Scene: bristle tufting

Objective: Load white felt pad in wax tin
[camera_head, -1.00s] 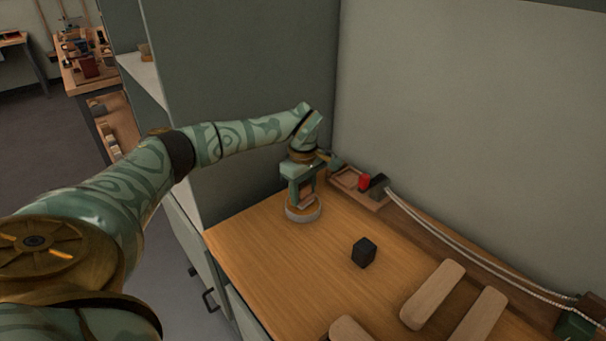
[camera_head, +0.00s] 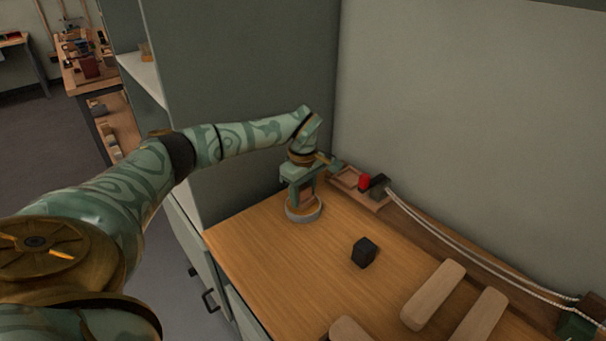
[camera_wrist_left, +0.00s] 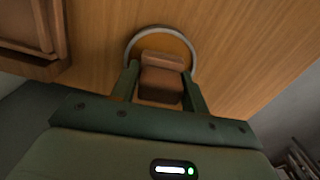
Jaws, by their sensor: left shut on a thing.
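The wax tin, a round shallow tin with a pale grey rim (camera_head: 290,215), stands on the wooden bench near its far left corner. My left gripper (camera_head: 304,199) points down over it, shut on a brown block (camera_head: 306,194). In the left wrist view the block (camera_wrist_left: 161,82) sits between the two green fingers, with the tin's rim (camera_wrist_left: 158,29) curving behind it. I cannot tell whether the block touches the tin's inside. I cannot make out a white felt pad; the block and fingers hide part of the tin. My right gripper is in neither view.
A black cube (camera_head: 364,252) lies on the bench right of the tin. Several wooden blanks (camera_head: 433,294) lie at the front right. A wooden tray (camera_head: 346,180) with a red item (camera_head: 364,181) stands along the back wall.

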